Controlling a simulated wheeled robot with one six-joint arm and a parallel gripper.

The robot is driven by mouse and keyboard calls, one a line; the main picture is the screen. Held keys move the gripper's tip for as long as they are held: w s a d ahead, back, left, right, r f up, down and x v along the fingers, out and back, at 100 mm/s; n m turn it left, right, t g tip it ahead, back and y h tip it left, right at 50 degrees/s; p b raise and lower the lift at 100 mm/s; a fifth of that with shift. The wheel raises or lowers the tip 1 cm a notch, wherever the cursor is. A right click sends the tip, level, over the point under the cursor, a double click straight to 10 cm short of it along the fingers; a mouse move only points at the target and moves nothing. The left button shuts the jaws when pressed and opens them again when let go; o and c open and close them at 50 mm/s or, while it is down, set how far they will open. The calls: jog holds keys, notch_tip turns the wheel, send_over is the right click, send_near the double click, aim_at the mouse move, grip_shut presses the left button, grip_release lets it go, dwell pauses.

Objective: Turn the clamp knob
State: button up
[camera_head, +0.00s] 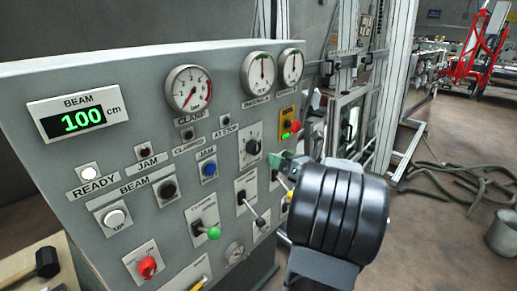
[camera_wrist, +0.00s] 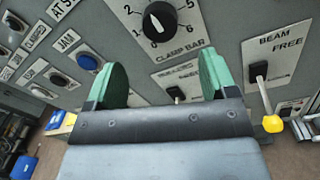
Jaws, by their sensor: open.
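The clamp knob (camera_head: 253,147) is a round black dial on a white scale plate on the grey control panel. In the wrist view the knob (camera_wrist: 159,20) sits at the top centre, above the label CLAMP BAR, with scale numbers around it. My gripper (camera_wrist: 163,78) is open and empty. Its two green fingertips stand wide apart below the knob in that picture, one to each side, not touching it. In the head view my gripper (camera_head: 284,163) is just right of and below the knob, and my black wrist hides part of the panel.
A lever with a yellow tip (camera_wrist: 272,123), labelled BEAM FREE, is to the right. A green-tipped lever (camera_head: 213,232), a blue button (camera_head: 209,169) and a red knob (camera_head: 147,267) are nearby. The CLAMP gauge (camera_head: 188,89) is above. The BEAM display (camera_head: 79,119) reads 100 cm.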

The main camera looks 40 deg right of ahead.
aim_at(257, 149)
jog(key=p+x, duration=0.1)
jog(key=x, duration=0.8)
jog(key=c, duration=0.9)
